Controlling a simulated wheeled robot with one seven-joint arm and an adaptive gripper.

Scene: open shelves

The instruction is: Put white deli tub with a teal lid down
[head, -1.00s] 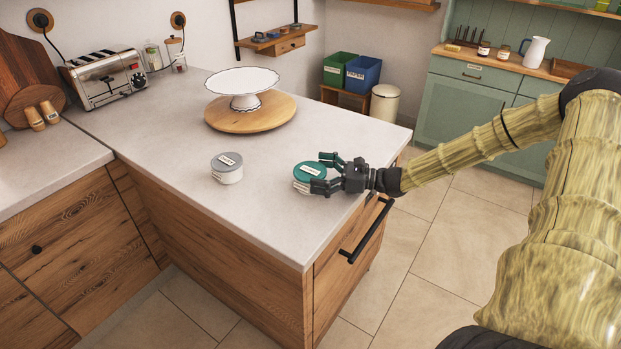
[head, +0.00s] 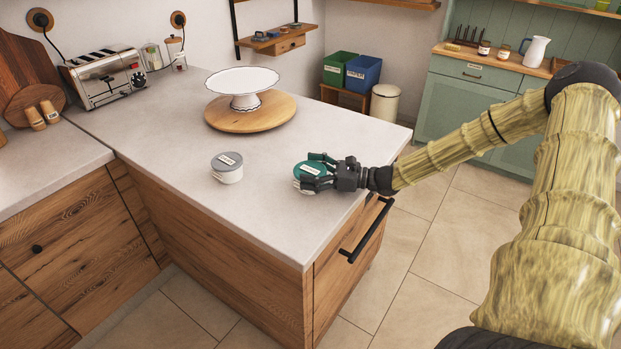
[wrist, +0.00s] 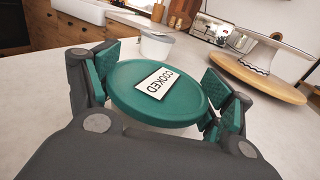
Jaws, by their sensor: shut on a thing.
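The white deli tub with a teal lid (head: 307,174) is upright at the right part of the pale counter (head: 270,211). In the wrist view its teal lid (wrist: 158,92) carries a white label reading "COOKED". My gripper (head: 318,171) reaches in from the right and is shut on the tub, with a finger on each side of it. The tub's base looks to be at the counter top, but I cannot tell whether it touches. Most of the tub's white wall is hidden by the lid and my fingers.
A similar tub with a grey lid (head: 227,167) stands to the left on the counter. A white cake stand (head: 243,82) sits on a round wooden board (head: 268,119) behind. The counter's front is clear. A toaster (head: 104,78) stands at the back left.

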